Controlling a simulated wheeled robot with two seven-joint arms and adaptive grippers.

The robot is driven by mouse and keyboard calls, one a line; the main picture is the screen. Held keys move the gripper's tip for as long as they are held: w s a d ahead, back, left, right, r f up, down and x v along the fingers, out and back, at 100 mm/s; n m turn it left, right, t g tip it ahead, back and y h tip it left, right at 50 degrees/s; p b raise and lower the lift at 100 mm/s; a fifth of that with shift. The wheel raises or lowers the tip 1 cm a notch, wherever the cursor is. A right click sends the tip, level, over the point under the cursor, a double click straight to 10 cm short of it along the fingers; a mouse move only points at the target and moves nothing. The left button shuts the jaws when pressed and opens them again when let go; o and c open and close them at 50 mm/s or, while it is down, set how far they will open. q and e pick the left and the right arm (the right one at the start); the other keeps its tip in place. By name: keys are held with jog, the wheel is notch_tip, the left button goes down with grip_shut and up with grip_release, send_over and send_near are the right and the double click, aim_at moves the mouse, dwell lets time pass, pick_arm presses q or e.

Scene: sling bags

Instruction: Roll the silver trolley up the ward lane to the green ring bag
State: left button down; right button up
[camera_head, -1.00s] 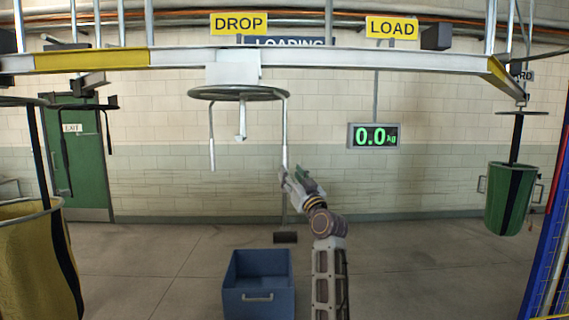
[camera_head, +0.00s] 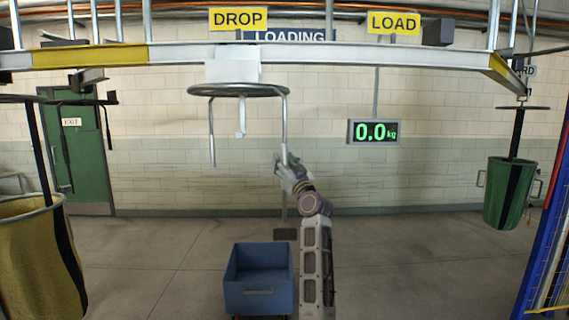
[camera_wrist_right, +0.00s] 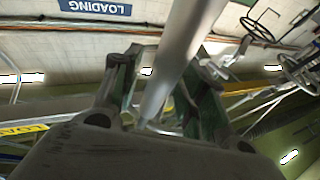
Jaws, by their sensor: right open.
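The silver trolley (camera_head: 232,66) hangs from the overhead rail left of centre, with a round ring (camera_head: 238,91) and bars hanging down. My right gripper (camera_head: 284,162) is at the lower part of its right hanging bar (camera_head: 284,125). In the right wrist view the bar (camera_wrist_right: 180,60) runs between the two spread fingers of the right gripper (camera_wrist_right: 160,98); contact cannot be told. The green ring bag (camera_head: 510,192) hangs at the far right below a dark disc. A partly hidden sign ending in "RD" (camera_head: 526,71) is above it. My left gripper is not in view.
The overhead rail (camera_head: 340,58) spans the view and bends at the right. A blue bin (camera_head: 258,297) stands on the floor below the trolley. A yellow bag (camera_head: 35,250) hangs at left. A blue frame (camera_head: 548,230) borders the right.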

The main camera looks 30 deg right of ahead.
grip_shut()
jog(key=shift+d, duration=0.1)
dwell(0.4)
